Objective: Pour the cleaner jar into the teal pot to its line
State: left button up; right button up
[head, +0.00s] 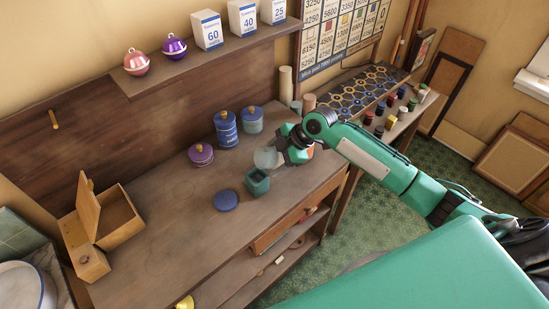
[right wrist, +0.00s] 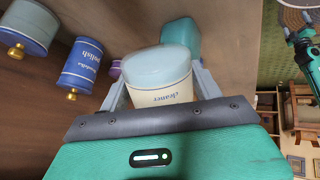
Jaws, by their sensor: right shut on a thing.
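My right gripper (head: 290,150) is shut on the cleaner jar and holds it above the bench, just behind and right of the teal pot. In the right wrist view the cleaner jar (right wrist: 163,80) sits between both fingers, with a pale glossy blue part and a cream band lettered "cleaner". In the head view its pale rounded part (head: 267,158) shows. The teal pot (head: 257,183) stands on the bench; it also shows beyond the jar (right wrist: 181,35). The pot's line, its contents and the jar's tilt cannot be made out.
A dark blue disc (head: 225,201) lies left of the pot. A purple lidded jar (head: 201,155), a tall blue jar (head: 226,131) and a blue-grey jar (head: 252,121) stand behind. An open wooden box (head: 118,219) is at left. The bench front is clear.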

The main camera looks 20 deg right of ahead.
jog(key=shift+w, duration=0.1)
jog(key=shift+y+b, duration=0.7)
jog(key=shift+y, duration=0.1)
jog(key=shift+d+r+m+y+b, duration=0.1)
jog(key=shift+r+m+y+b, duration=0.2)
jog(key=shift+y+b, duration=0.4)
jog(key=shift+r, duration=0.35)
